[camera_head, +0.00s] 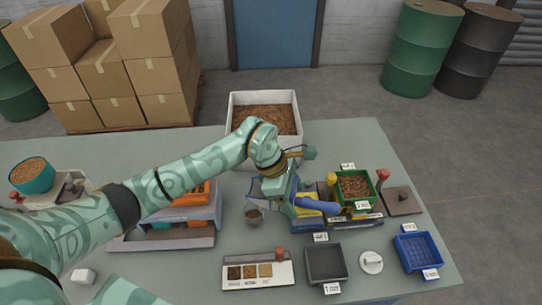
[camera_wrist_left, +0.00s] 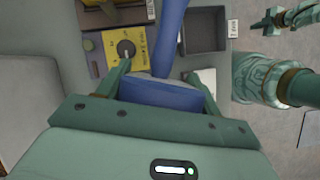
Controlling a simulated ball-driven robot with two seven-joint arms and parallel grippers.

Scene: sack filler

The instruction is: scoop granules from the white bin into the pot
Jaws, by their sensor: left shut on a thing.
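The white bin (camera_head: 232,110), filled with brown granules (camera_head: 265,118), stands at the back of the table in the head view. My left gripper (camera_head: 283,200) is in front of it, over the middle of the table. It is shut on a blue scoop (camera_head: 318,208), whose blue part also shows between the fingers in the left wrist view (camera_wrist_left: 160,92). Whether the scoop holds granules cannot be told. A teal bowl of granules (camera_head: 33,178) is at the far left. My right gripper (camera_wrist_left: 290,18) shows small in the wrist view.
A green tray of granules (camera_head: 357,188), a dark empty tray (camera_head: 325,264) and a blue tray (camera_head: 418,253) stand at the right. A yellow panel with a dark knob (camera_wrist_left: 124,48) lies near the left gripper. An orange and grey stand (camera_head: 190,213) is left of it.

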